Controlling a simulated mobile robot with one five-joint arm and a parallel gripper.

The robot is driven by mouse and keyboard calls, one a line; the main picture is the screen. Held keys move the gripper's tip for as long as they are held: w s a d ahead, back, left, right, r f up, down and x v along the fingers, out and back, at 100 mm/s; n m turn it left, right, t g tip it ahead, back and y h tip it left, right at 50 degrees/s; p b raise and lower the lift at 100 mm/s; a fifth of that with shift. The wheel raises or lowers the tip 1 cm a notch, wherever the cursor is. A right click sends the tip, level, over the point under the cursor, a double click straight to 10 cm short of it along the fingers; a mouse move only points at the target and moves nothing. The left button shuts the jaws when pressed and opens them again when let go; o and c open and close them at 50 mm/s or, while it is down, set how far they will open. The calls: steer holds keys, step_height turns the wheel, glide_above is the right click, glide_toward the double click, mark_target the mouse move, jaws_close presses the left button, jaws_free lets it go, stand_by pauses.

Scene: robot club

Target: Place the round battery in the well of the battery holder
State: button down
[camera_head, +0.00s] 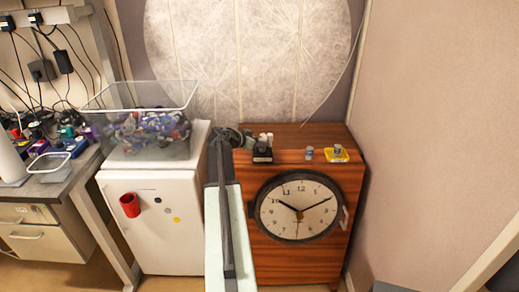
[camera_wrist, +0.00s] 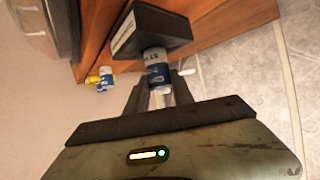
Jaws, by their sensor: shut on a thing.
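The well itself is hidden.
A small blue-grey cylinder (camera_head: 309,154) and a yellow item (camera_head: 335,157) bearing a grey piece stand to the right on the cabinet (camera_head: 290,137). A clear bin (camera_head: 150,150) is at left. The cabinet top between block and cylinder is clear.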

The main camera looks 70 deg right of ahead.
step_height(320, 180, down, 2)
steer(key=shift+a+f+b, duration=0.15)
steer(key=shift+f+b, duration=0.05)
steer(key=shift+b, duration=0.3)
steer(key=shift+f, duration=0.15)
steer(key=shift+r, duration=0.2)
steer(key=c, duration=1.1)
jaws_free()
steer(key=p+v, duration=0.6)
steer(key=v, duration=0.5)
steer(key=shift+w+a+r, duration=0.2)
steer(key=shift+a+r, duration=0.05)
steer(key=shift+r, duration=0.1)
